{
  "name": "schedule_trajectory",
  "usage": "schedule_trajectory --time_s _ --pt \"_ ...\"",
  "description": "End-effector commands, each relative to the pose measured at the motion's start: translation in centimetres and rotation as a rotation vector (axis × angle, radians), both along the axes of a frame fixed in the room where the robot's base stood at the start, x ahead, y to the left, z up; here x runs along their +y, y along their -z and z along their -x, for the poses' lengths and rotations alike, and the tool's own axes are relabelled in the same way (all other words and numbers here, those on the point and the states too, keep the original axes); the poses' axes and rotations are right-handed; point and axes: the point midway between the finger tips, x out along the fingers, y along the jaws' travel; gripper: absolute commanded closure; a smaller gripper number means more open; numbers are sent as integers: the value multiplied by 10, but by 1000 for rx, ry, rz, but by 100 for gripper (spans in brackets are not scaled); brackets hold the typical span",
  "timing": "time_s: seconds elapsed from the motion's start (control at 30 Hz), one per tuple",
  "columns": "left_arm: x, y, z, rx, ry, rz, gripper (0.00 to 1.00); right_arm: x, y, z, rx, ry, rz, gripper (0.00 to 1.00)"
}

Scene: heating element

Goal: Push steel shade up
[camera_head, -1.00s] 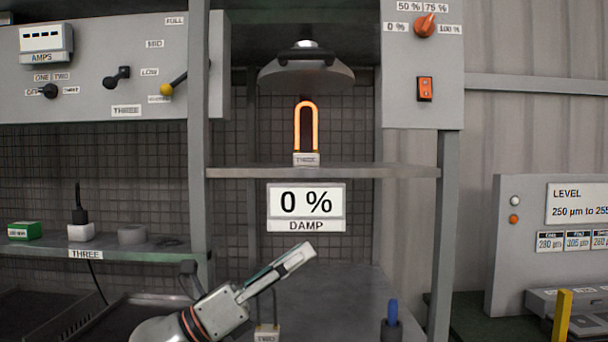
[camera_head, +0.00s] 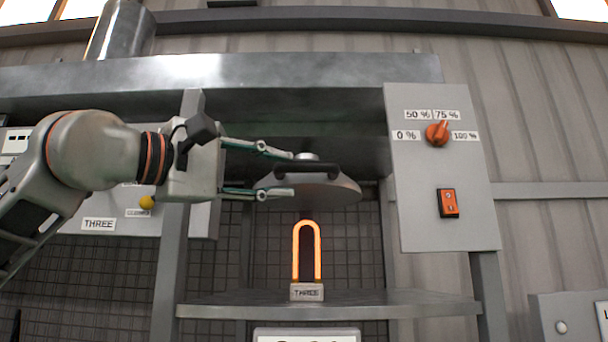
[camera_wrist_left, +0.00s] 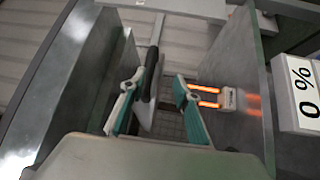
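The steel shade (camera_head: 335,192) is a grey dome with a dark handle (camera_head: 312,169) across its front. It hangs just above the glowing orange heating element (camera_head: 294,250), whose base reads THREE. My left gripper (camera_head: 291,174) comes in from the left, its two fingers spread one above the other at the shade's left side. In the left wrist view the fingers (camera_wrist_left: 153,91) stand apart with the dark handle (camera_wrist_left: 151,74) between them. Whether either finger touches the handle cannot be told. My right gripper is not in view.
The shelf (camera_head: 400,302) carries the element below the shade. A control panel with an orange dial (camera_head: 437,133) and an orange switch (camera_head: 447,203) stands on the right. A grey post (camera_head: 170,270) stands on the left, under my arm. A metal canopy (camera_head: 300,72) is overhead.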

Motion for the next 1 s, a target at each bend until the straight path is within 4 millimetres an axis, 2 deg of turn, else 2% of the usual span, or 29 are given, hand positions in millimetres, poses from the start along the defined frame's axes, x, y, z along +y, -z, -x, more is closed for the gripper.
schedule_trajectory --time_s 0.03,0.17,0.7,1.0 --pt "4 -8 3 -25 -23 -11 68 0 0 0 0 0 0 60" --pt "8 -18 5 -57 -51 -27 68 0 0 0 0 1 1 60" --pt "-41 -29 -41 -57 -50 -26 68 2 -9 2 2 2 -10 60" --pt "-46 -29 -48 -57 -52 -26 68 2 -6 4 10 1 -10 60"
